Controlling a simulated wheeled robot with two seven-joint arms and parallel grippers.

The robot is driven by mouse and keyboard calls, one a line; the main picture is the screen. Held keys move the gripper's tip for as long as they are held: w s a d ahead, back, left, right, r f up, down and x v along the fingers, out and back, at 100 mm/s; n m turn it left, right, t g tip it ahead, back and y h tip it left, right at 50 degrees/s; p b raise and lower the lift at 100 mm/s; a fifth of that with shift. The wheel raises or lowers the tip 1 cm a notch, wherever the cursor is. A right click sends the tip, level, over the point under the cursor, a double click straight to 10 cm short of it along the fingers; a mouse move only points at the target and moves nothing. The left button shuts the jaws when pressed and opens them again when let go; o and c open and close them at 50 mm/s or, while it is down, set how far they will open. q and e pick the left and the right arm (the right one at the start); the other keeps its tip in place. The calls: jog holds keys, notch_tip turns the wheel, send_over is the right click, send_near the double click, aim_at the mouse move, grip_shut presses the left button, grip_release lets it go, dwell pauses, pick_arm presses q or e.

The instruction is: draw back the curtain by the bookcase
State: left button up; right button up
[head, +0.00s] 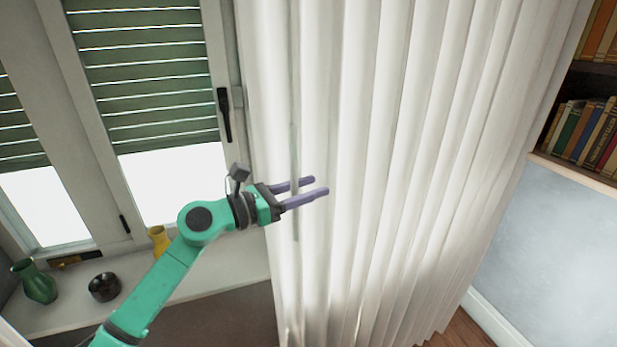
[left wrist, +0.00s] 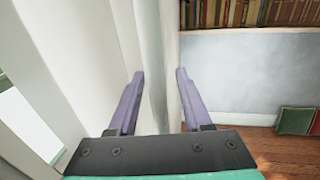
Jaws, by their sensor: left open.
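The white pleated curtain (head: 400,150) hangs drawn out between the window and the bookcase (head: 574,170). A thin grey upright rod (head: 295,90) hangs in front of its left part, and its lower end is below my gripper. My left gripper (head: 320,186) is open in front of the curtain's left part. The rod passes by its fingers; I cannot tell whether it is between them. In the left wrist view the gripper (left wrist: 160,76) points along the curtain (left wrist: 149,30), with pale folds between and beyond the fingers. My right gripper is not in view.
A window with a green shutter (head: 145,70) and dark handle (head: 224,114) is at left. Its sill holds a green vase (head: 36,282), a dark bowl (head: 104,287) and a yellow vase (head: 159,240), close to my left arm. Books (head: 585,130) fill the shelf at right.

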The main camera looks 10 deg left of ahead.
pick_arm(q)
grip_shut()
jog(key=shift+a, duration=0.1)
dwell(1.3)
